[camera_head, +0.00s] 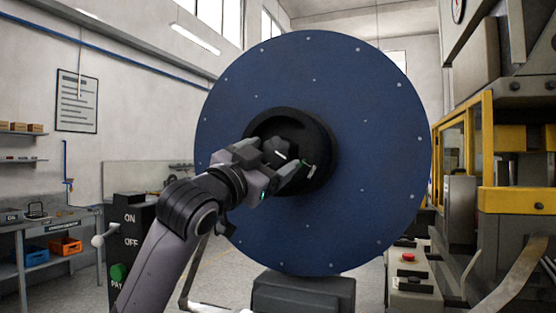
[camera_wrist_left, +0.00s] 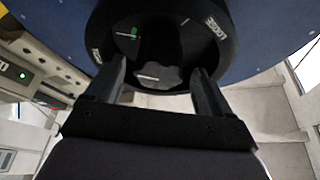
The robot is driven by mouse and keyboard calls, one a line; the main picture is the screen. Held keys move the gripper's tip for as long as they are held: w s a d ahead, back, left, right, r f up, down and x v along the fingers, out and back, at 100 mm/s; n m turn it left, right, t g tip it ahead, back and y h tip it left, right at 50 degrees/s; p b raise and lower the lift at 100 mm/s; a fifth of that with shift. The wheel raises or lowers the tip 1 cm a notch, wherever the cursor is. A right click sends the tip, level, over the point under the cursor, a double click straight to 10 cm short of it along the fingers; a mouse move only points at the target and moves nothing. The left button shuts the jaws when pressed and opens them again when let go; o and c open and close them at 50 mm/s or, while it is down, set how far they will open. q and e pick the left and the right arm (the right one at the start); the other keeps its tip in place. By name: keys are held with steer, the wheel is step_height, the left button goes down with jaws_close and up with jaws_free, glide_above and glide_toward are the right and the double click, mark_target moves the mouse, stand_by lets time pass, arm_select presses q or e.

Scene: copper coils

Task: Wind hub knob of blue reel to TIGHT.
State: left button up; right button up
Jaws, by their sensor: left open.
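The blue reel (camera_head: 365,110) is a large upright disc with a black round hub (camera_head: 320,130) at its middle. The hub knob (camera_wrist_left: 160,74) is dark and lobed with a white line on its face. In the left wrist view the hub carries a "LOOSE" label (camera_wrist_left: 216,27), a green mark and another pale label too oblique to read. My left gripper (camera_head: 288,168) is at the hub, open, with one finger on each side of the knob; I cannot tell whether they touch it. It also shows in the left wrist view (camera_wrist_left: 162,82). My right gripper is not in view.
A black ON/OFF panel (camera_head: 130,240) with a lever and green button stands at left. A workbench (camera_head: 40,225) with bins is behind it. A yellow-framed machine (camera_head: 515,200) and a red-button box (camera_head: 410,270) stand at right. A dark block (camera_head: 303,295) is below the reel.

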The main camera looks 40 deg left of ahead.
arm_select(q)
steer(key=shift+b+v, duration=0.3)
steer(key=shift+v, duration=1.15)
